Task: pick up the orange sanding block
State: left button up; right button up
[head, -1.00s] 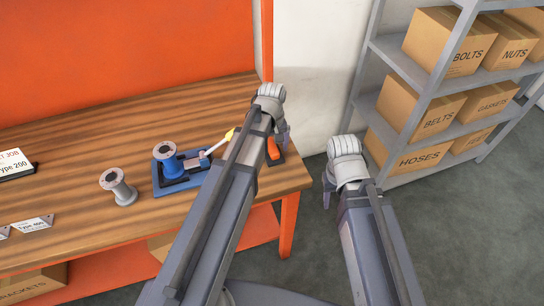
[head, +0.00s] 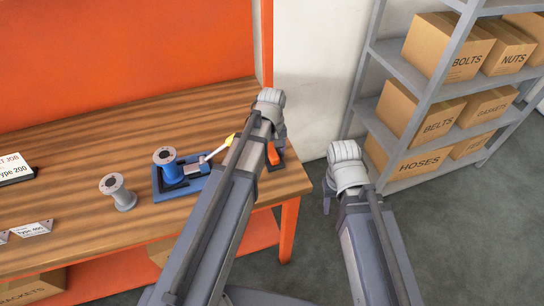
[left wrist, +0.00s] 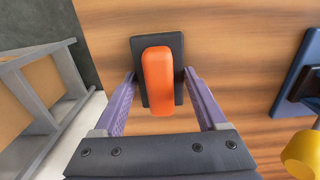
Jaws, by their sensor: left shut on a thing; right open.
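The orange sanding block (left wrist: 158,80) has an orange grip on a flat black base, seen from above in the left wrist view. In the head view the orange sanding block (head: 273,155) shows near the bench's right end, partly hidden by my left arm. My left gripper (left wrist: 160,75) has its purple fingers on both sides of the black base and is shut on it. In the head view my left gripper (head: 279,133) is mostly hidden behind its wrist. I cannot tell whether the block touches the bench. My right gripper (head: 338,193) is empty and open, beyond the bench's right edge.
The wooden bench (head: 70,220) carries a blue fixture (head: 163,190) with a yellow-tipped lever (head: 229,140) left of my left arm. A grey spool (head: 117,191) stands further left. A grey shelf (head: 428,90) with several cardboard boxes stands at the right.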

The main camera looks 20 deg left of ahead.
aim_at(271, 151)
pick_arm(q)
jog(key=shift+r, duration=0.1)
notch_tip(271, 151, up, 10)
jog(key=p, duration=1)
jog(key=o, duration=1)
jog(key=shift+c, duration=0.2)
jog(key=c, duration=0.7)
jog(key=shift+s, duration=0.1)
